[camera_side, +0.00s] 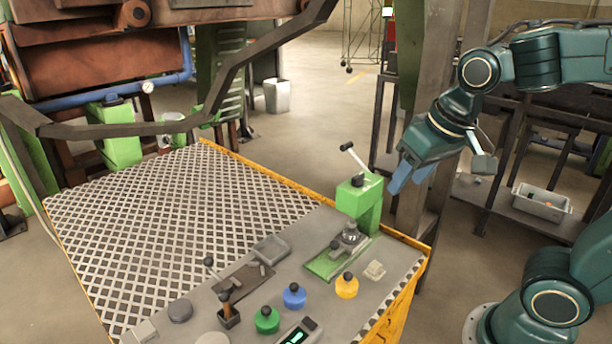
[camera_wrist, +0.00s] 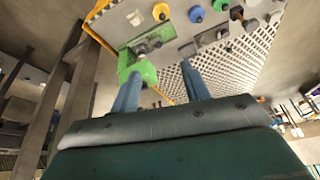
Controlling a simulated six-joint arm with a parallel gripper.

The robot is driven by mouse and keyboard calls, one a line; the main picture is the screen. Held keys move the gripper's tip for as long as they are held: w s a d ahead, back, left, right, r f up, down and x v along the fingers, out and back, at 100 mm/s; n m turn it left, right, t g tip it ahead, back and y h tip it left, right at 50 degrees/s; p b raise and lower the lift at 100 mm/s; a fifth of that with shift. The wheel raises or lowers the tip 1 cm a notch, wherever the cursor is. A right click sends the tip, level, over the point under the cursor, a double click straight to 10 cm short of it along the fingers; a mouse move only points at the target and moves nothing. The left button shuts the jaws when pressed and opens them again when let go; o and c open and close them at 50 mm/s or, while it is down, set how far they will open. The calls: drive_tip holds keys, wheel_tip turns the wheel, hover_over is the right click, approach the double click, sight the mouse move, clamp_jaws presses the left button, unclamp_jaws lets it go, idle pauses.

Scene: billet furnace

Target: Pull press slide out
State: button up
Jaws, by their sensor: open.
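In the wrist view the press (camera_wrist: 138,72) is beyond the left finger, and the plate parts (camera_wrist: 143,46) lie further up. My gripper (camera_side: 409,184) is open and empty, in the air right of the press and apart from it; its blue fingers (camera_wrist: 161,88) point towards the bench.
Green (camera_side: 267,320), blue (camera_side: 294,296) and yellow (camera_side: 346,286) knobs stand near the plate. A small lever (camera_side: 211,267), an upright handle (camera_side: 227,305) and a shallow tray (camera_side: 271,248) are further left. A steel post (camera_side: 426,120) rises behind my gripper. The patterned bench area (camera_side: 150,230) is clear.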

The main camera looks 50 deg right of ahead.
drive_tip(key=w+f+m+g+h, duration=0.2)
drive_tip(key=w+f+m, duration=0.4)
drive_tip(key=w, duration=0.5)
drive_tip(key=m+g+h, duration=0.2)
approach(333, 244)
drive_tip(key=v, duration=0.5)
drive_tip(key=shift+s+d+f, duration=0.1)
drive_tip(key=shift+s+f, duration=0.05)
drive_tip(key=shift+s, duration=0.1)
drive_tip(key=x, duration=1.3)
drive_tip(key=shift+w+d+f, duration=0.2)
drive_tip(key=shift+w+f, duration=0.05)
drive_tip(key=shift+f, duration=0.05)
drive_tip(key=shift+c, duration=0.3)
clamp_jaws()
